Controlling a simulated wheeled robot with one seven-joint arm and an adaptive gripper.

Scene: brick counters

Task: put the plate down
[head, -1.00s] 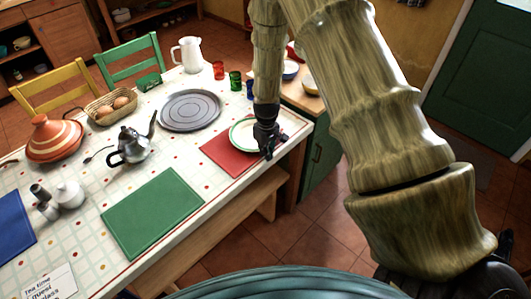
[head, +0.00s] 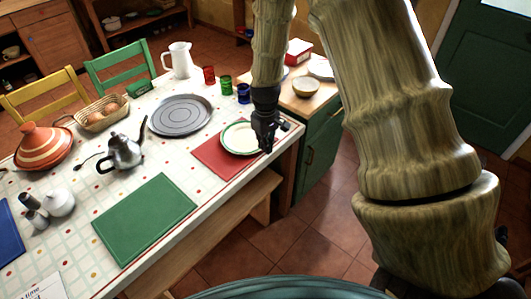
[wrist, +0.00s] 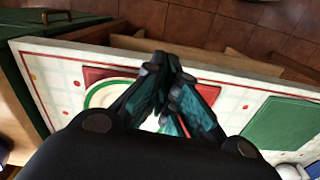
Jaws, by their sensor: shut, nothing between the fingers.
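The plate (head: 238,139), cream with a green rim, lies flat on the red placemat (head: 212,163) near the table's right end. My gripper (head: 268,146) is at the plate's right edge in the head view, with its fingers shut and nothing between them. In the wrist view, my gripper (wrist: 172,62) shows its fingertips together above the table edge. There the plate (wrist: 104,94) is partly hidden behind the fingers, on the red placemat (wrist: 92,74). I cannot tell whether a finger touches the plate's rim.
A grey round tray (head: 180,114), red, green and blue glasses (head: 226,85) and a white pitcher (head: 180,58) stand beyond. A green placemat (head: 146,218) lies bare at the front. A wooden-topped counter with a bowl (head: 306,87) stands right of the table.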

